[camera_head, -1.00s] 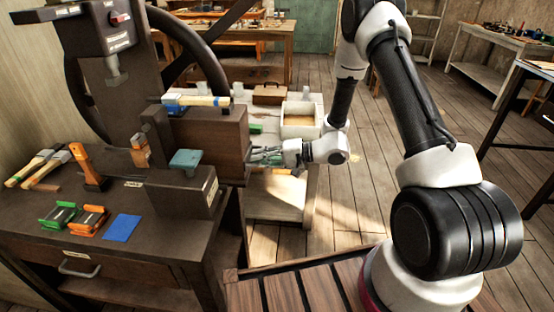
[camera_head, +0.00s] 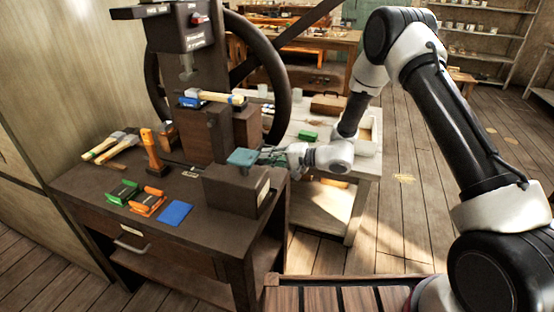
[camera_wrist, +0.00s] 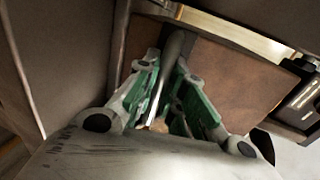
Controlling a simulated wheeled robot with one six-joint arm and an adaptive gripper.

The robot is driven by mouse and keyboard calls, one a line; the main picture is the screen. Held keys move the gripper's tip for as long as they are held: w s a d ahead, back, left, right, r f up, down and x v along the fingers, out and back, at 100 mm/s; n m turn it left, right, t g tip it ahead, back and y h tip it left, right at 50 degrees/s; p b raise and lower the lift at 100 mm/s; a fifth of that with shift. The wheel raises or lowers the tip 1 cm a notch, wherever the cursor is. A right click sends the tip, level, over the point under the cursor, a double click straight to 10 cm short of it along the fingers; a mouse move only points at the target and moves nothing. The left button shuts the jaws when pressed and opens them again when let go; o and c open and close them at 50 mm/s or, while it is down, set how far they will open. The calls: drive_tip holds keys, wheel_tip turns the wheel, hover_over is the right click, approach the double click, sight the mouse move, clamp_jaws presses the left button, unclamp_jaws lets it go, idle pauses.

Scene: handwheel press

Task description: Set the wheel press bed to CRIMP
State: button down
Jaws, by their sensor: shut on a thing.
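The wheel press (camera_head: 205,55) stands on the dark bench, with its large dark handwheel (camera_head: 284,88) behind it. A brown block at its bed (camera_head: 243,127) carries a blue piece and a wooden-handled hammer. In the wrist view my gripper (camera_wrist: 168,75) has its green-padded fingers closed around a grey metal rod (camera_wrist: 173,48). The rod is hidden there. No CRIMP marking is readable.
A pale table (camera_head: 365,160) stands behind my wrist. Open floor lies right.

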drive_tip(key=shift+w+a, duration=0.15)
drive_tip(key=shift+a, duration=0.15)
drive_tip(key=c, duration=1.5)
unclamp_jaws()
drive_tip(key=shift+a, duration=0.15)
drive_tip(key=v, duration=1.2)
